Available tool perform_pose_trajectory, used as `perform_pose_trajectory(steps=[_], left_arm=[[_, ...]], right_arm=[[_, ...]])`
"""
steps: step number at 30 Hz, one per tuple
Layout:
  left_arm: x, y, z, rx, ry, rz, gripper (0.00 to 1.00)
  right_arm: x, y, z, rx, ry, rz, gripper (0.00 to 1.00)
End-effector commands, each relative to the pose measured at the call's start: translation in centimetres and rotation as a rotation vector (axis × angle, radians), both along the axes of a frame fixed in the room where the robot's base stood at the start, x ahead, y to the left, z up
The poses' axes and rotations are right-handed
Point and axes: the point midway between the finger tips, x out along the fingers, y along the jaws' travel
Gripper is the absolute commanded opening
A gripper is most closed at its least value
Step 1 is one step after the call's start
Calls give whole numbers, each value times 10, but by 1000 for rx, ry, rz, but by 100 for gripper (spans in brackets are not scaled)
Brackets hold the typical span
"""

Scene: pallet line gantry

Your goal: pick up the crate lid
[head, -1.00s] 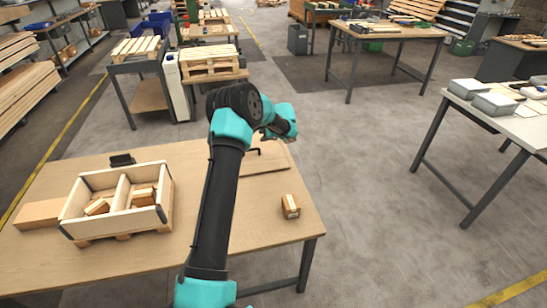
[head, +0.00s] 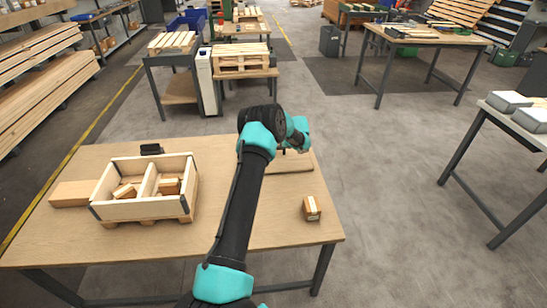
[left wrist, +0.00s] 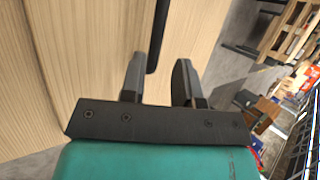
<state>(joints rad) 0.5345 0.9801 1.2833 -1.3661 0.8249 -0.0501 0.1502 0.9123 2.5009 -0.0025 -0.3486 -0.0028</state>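The crate lid (head: 296,164) is a flat wooden panel lying at the back right of the near table, partly hidden by my arm. The left wrist view shows its pale wood (left wrist: 100,40) and a dark bar handle (left wrist: 158,35). My left gripper (left wrist: 160,80) is open above the lid, its two dark fingers apart. The end of the handle shows in the gap between them; I cannot tell how far above it they are. In the head view the fingers are hidden behind my wrist. My right gripper is not in view.
An open wooden crate (head: 131,210) with a divider and small blocks stands on the table's left. A small carton (head: 312,208) sits near the right edge, a flat tan box (head: 72,194) beside the crate, a dark object (head: 151,149) behind it. The table front is clear.

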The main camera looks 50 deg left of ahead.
Motion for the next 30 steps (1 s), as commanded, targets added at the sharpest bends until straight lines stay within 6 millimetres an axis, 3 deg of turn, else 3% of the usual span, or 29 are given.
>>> perform_pose_trajectory(steps=[4, 19, 30], left_arm=[[0, 11, -16, -1, 1, -1, 29], [-1, 17, -24, 0, 1, 1, 29], [-4, 42, -60, -1, 0, 1, 29]], right_arm=[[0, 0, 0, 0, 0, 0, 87], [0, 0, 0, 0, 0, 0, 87], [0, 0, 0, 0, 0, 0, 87]])
